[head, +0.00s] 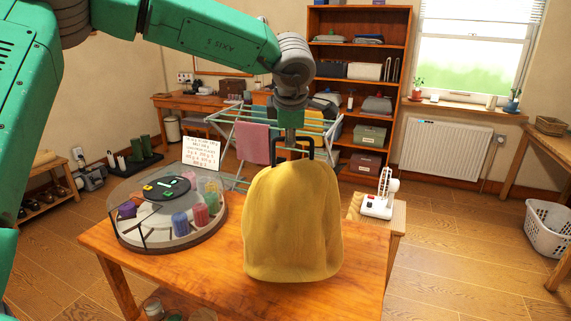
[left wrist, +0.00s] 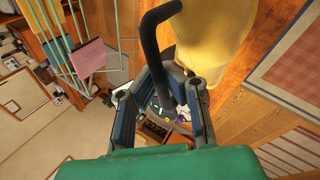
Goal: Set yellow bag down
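The yellow bag (head: 292,222) is upright over the right part of the wooden table (head: 205,275), its black handle at the top. I cannot tell whether its base touches the tabletop. My left gripper (head: 291,143) is right above the bag, at the handle. The exact contact is partly hidden. My right gripper is not in view.
A round glass-covered case (head: 165,213) with coloured items stands on the table left of the bag, a small sign (head: 202,153) behind it. A white device (head: 381,196) stands right of the bag. A drying rack (head: 235,150) stands behind. A laundry basket (head: 549,228) is far right.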

